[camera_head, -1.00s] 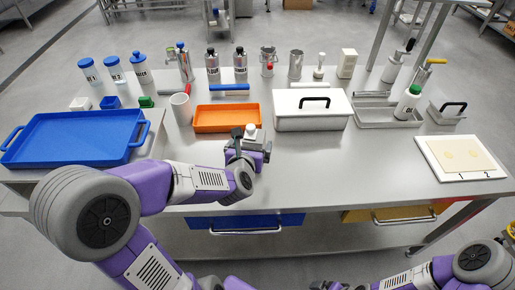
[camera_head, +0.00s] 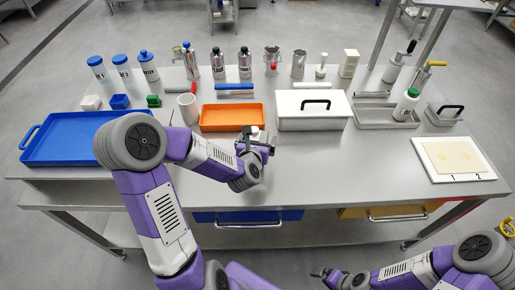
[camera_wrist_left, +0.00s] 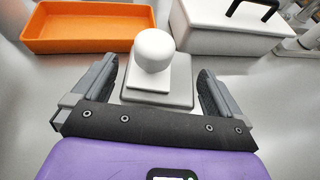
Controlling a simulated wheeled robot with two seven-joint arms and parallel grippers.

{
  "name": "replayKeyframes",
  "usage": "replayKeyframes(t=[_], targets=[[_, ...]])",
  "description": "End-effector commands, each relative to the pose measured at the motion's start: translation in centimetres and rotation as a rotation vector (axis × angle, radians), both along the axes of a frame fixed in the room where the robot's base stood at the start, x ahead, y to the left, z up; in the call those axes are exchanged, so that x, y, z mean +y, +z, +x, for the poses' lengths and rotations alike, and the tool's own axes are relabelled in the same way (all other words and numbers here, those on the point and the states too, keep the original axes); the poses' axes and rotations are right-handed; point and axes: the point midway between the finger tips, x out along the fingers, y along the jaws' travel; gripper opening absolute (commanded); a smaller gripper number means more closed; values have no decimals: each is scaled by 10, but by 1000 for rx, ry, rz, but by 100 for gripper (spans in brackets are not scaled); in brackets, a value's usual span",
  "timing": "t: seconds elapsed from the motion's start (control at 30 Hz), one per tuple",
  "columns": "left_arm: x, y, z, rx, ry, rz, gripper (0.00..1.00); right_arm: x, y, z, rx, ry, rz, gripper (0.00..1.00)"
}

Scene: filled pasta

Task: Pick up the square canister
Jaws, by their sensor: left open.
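A white square-bodied piece with a rounded white top (camera_wrist_left: 153,62) sits on a grey square base (camera_wrist_left: 183,97) in the left wrist view. Its top also shows in the head view (camera_head: 254,130), partly hidden by my gripper. My left gripper (camera_head: 262,141) is open, its fingers to either side of this piece and apart from it. A tall cream square container (camera_head: 348,64) stands upright at the back right of the table. I cannot tell which of the two is the square canister. My right gripper (camera_head: 327,274) is low at the front, its jaws too small to read.
An orange tray (camera_head: 232,127) and a white lidded box (camera_head: 313,121) lie just behind my left gripper. A blue tray (camera_head: 62,161) is at the left. Bottles line the back. A white board (camera_head: 434,172) lies at the right; the front middle of the table is bare.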

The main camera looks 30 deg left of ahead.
Motion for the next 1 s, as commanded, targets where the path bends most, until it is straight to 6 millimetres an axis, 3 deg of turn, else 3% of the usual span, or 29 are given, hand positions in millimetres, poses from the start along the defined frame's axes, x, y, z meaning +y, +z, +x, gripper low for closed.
replayKeyframes(t=[0.2, 0.43, 0.87, 1.0], targets=[[7, -9, 20, -1, -1, 1, 100, 0, -5, 0, 0, 0, 0, 100], [7, -9, 21, 0, -2, 1, 98, 0, -5, 0, 0, 0, 0, 100], [7, -9, 20, 0, -2, 2, 33, 0, -5, 0, 0, 0, 0, 100], [6, -8, 21, -2, -2, 2, 31, 0, -5, 0, 0, 0, 0, 100]])
